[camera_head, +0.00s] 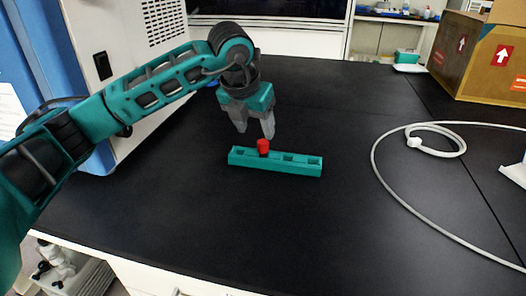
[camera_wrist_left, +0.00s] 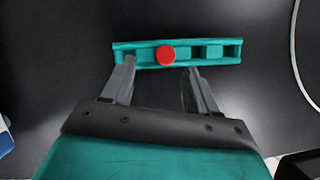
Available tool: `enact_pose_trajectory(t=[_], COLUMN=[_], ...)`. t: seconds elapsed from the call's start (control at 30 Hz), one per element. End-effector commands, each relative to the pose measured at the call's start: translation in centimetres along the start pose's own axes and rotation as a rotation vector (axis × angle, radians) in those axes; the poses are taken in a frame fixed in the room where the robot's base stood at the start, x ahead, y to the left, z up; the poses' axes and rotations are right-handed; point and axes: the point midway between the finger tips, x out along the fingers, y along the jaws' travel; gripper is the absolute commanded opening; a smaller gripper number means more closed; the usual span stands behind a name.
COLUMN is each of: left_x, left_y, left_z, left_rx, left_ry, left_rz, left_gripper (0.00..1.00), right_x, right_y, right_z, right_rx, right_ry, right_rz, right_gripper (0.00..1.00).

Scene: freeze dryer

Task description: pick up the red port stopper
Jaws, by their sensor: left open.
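The red port stopper (camera_head: 263,145) stands upright in a teal slotted holder (camera_head: 305,168) on the black bench. Its round red top also shows in the left wrist view (camera_wrist_left: 166,55), with the holder (camera_wrist_left: 222,61) around it. My left gripper (camera_head: 256,132) is open, points down and is empty, just behind and above the stopper in the head view. In the left wrist view its two fingers (camera_wrist_left: 160,82) are spread, with the stopper beyond the tips and roughly midway between them. The stopper's lower part is hidden in the holder. My right gripper is not in view.
A white and blue machine (camera_head: 125,50) stands at the left. A white hose (camera_head: 385,190) curls over the bench at the right. A cardboard box (camera_head: 470,60) stands at the back right. The bench around the holder is clear.

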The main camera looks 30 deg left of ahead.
Motion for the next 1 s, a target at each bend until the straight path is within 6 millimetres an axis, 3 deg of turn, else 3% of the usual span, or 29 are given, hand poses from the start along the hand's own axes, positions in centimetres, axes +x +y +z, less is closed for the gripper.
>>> enact_pose_trajectory(t=[0.4, 0.67, 1.0], left_x=[5.0, 5.3, 5.2], left_y=[-0.8, -0.8, -0.8], left_z=[-0.3, -0.2, -0.2], left_rx=[-0.001, -0.001, 0.000], left_ry=[0.002, 0.000, 0.000], left_rz=[0.000, 0.000, 0.000], left_gripper=[0.59, 0.59, 0.26], right_x=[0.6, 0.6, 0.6], right_y=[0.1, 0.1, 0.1], right_z=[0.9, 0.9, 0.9], right_rx=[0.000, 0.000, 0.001], right_ry=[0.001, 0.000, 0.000], right_rz=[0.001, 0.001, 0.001], right_gripper=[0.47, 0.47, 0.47])
